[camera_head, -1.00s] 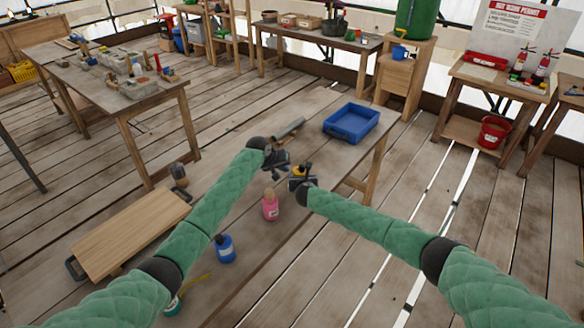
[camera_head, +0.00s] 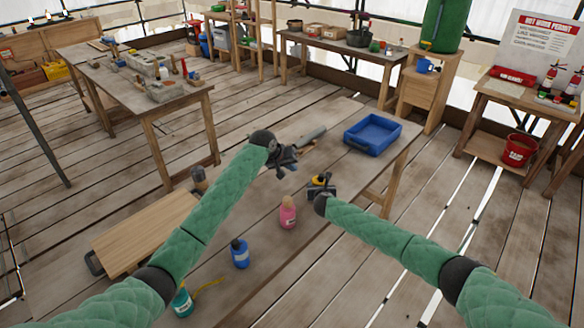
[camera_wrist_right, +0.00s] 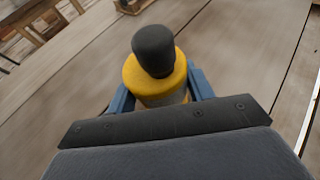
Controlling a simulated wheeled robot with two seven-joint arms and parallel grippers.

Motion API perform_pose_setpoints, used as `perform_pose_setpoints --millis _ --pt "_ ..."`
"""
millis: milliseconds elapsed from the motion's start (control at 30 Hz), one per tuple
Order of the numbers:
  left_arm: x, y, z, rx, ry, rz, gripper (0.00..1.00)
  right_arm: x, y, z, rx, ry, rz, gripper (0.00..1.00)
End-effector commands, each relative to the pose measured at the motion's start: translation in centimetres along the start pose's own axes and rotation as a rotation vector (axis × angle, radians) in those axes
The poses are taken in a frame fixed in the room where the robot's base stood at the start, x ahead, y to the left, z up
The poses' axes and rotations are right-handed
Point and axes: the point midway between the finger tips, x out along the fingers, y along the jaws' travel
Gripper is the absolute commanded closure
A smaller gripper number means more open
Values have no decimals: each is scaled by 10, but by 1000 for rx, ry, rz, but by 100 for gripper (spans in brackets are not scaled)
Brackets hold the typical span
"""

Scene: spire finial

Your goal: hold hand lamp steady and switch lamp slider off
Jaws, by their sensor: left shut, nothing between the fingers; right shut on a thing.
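The hand lamp (camera_head: 321,179) is a small yellow body with a black top. It also shows in the right wrist view (camera_wrist_right: 155,82), upright between the blue-grey fingers. My right gripper (camera_head: 323,190) is shut on it, above the near bench. My left gripper (camera_head: 290,163) is shut and empty, to the left of the lamp and apart from it. The lamp's slider cannot be made out, and the gripper hides the lamp's lower part.
Bare bench top lies around the pink bottle.

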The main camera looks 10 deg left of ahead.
Motion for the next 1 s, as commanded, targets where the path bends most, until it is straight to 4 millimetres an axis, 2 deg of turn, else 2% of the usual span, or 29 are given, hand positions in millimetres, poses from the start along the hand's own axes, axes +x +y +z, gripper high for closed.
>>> perform_pose_setpoints --millis 67,100,200,233,533,667,1000 --pt "0 0 0 0 0 0 100 0 0 0 0 0 0 74" --pt "0 0 0 0 0 0 100 0 0 0 0 0 0 44" --pt "0 0 0 0 0 0 100 0 0 0 0 0 0 25" --pt "0 0 0 0 0 0 100 0 0 0 0 0 0 23" --pt "0 0 0 0 0 0 100 -1 0 0 0 0 0 23" --pt "0 0 0 0 0 0 100 -8 -1 0 1 0 0 23" --pt "0 0 0 0 0 0 100 -56 0 -1 0 0 2 23"
